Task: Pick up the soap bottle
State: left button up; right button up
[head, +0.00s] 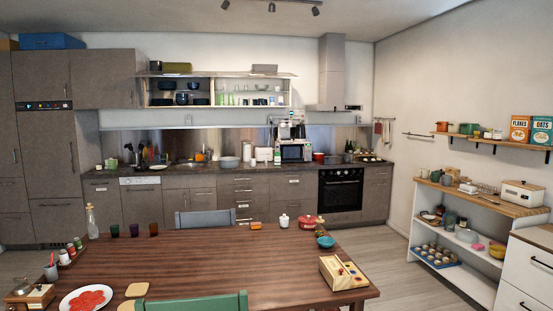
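I cannot make out for certain which thing is the soap bottle. Several small items stand on the far kitchen counter (220,170) around the sink, among them a small yellow-orange item (199,157), too small to identify. A clear bottle (91,221) with a narrow neck stands upright at the far left corner of the wooden table; its contents cannot be told. Neither of my grippers shows in the head view.
The wooden table (230,262) fills the foreground, with a plate (65,303), cups and a wooden box (335,275). Chairs (205,218) stand at it. A white shelf unit (425,198) lines the right wall. Open floor (375,238) lies between table and shelf.

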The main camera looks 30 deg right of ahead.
aim_at(278, 153)
jog(key=u, duration=1.3)
jog(key=i, duration=0.15)
jog(key=z, duration=3.95)
jog(key=k, duration=1.1)
jog(key=z, duration=0.3)
jog(key=i, duration=1.8)
jog(key=u, duration=0.55)
jog(key=i, duration=1.7)
jog(key=u, duration=0.25)
